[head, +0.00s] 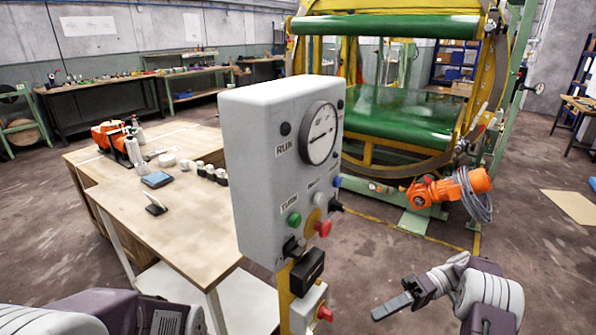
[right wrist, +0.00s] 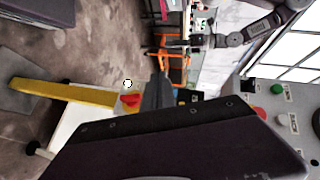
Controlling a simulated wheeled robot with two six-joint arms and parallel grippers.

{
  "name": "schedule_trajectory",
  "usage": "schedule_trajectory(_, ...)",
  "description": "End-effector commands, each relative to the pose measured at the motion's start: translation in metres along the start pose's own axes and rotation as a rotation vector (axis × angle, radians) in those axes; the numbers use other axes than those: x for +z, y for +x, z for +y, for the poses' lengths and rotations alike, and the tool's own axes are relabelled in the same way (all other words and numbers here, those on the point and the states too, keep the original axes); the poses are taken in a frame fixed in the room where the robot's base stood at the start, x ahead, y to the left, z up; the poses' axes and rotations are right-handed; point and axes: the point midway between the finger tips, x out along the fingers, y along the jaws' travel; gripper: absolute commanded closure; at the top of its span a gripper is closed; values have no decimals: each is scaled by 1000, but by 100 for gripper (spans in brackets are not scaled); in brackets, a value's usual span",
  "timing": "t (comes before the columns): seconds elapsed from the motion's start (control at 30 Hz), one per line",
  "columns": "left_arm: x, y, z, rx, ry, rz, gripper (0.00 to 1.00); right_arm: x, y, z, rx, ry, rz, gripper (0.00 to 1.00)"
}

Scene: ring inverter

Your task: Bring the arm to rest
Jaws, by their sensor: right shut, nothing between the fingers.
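My right gripper (head: 392,306) is at the lower right of the head view, shut and empty. It is right of the control box's post, apart from it, above the floor. In the right wrist view its dark fingers (right wrist: 158,92) are together in the middle. My left arm enters at the lower left of the head view; its gripper is out of that picture. A small grey gripper-like end (right wrist: 205,41) near the top of the right wrist view looks like my left gripper; its jaws are too small to read.
A grey control box (head: 272,150) with a dial, green button (head: 294,219) and red button (head: 322,228) stands close in front on a yellow post. A wooden table (head: 180,215) is left. The yellow-green ring machine (head: 400,120) stands behind. Floor right of the post is open.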

Motion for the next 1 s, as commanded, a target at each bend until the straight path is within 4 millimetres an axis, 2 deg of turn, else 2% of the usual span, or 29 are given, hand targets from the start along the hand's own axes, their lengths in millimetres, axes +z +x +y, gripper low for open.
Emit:
schedule_trajectory(0.03, -1, -14, 0, 0, 0, 0, 100, -8, 2, -27, 9, -17, -30, 100)
schedule_trajectory(0.17, -4, -38, 1, 0, 0, 0, 100, -20, 20, -85, 51, -48, -125, 100)
schedule_trajectory(0.27, -6, -61, 1, 0, 0, 0, 100, -23, 40, -131, 132, -45, -215, 100)
schedule_trajectory(0.33, -8, -81, 2, 0, 0, 0, 100, -17, 58, -164, 232, -15, -284, 100)
schedule_trajectory(0.4, -10, -103, 2, 0, 0, 0, 100, -2, 75, -192, 383, 36, -348, 100)
schedule_trajectory(0.47, -12, -120, 2, 0, 0, 0, 100, 20, 84, -206, 544, 92, -385, 100)
schedule_trajectory(0.57, -14, -139, 3, 0, 0, 0, 100, 60, 85, -205, 828, 177, -375, 100)
schedule_trajectory(0.67, -15, -143, 3, 0, 0, 0, 100, 94, 72, -182, 1077, 248, -279, 100)
schedule_trajectory(0.73, -14, -138, 3, 0, 0, 0, 100, 111, 62, -156, 1199, 306, -180, 100)
schedule_trajectory(0.8, -14, -137, 3, 0, 0, -1, 100, 117, 54, -138, 1275, 353, -88, 100)
schedule_trajectory(0.93, -14, -137, 3, 0, 0, -1, 100, 91, 40, -126, 1343, 385, 114, 100)
schedule_trajectory(1.0, -14, -137, 3, 0, 0, -1, 100, 88, 39, -125, 1343, 413, 152, 100)
